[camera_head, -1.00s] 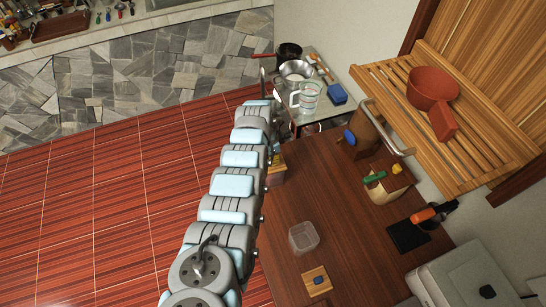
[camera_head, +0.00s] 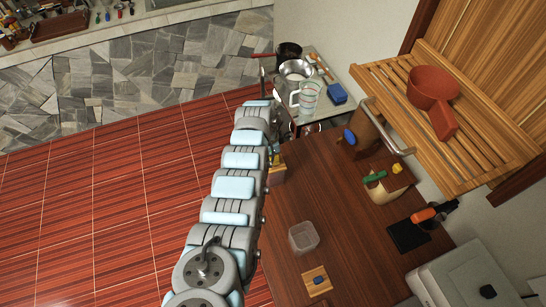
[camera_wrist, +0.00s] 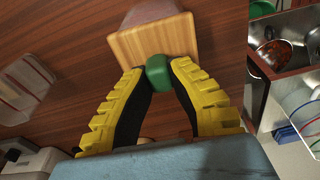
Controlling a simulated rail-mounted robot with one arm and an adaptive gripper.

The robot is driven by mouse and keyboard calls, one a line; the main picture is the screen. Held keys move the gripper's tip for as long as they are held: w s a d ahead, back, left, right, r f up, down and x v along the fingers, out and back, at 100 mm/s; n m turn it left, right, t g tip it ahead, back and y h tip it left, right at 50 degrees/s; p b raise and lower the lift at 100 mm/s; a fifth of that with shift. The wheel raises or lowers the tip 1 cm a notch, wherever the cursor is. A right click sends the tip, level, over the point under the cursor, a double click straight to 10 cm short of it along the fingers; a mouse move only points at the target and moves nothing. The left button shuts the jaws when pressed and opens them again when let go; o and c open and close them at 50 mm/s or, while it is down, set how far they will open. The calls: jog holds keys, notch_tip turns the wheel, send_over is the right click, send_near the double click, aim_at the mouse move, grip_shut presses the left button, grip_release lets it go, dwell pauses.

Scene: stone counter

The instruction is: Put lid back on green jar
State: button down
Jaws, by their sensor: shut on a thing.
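In the wrist view my gripper (camera_wrist: 160,78) has its yellow-ribbed fingers closed on the green knob (camera_wrist: 158,70) of a square wooden lid (camera_wrist: 150,42). A pale, see-through jar (camera_wrist: 152,12) shows at the lid's far edge. I cannot tell whether the lid is seated on it or held just above. In the head view the arm covers most of this spot; a bit of the wooden lid (camera_head: 278,175) shows beside the arm at the left edge of the brown table.
A clear open container (camera_head: 303,237) stands on the brown table (camera_head: 340,215). A wooden lid with a blue knob (camera_head: 318,281) lies near it. A glass-topped stand with a measuring cup (camera_head: 308,97) is beyond. A slatted shelf with a red pan (camera_head: 432,88) overhangs the right side.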

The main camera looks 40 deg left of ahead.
jog(key=c, duration=0.5)
grip_release()
jog(key=shift+r, duration=0.1)
jog(key=shift+r+p, duration=2.4)
jog(key=shift+r, duration=1.05)
grip_shut()
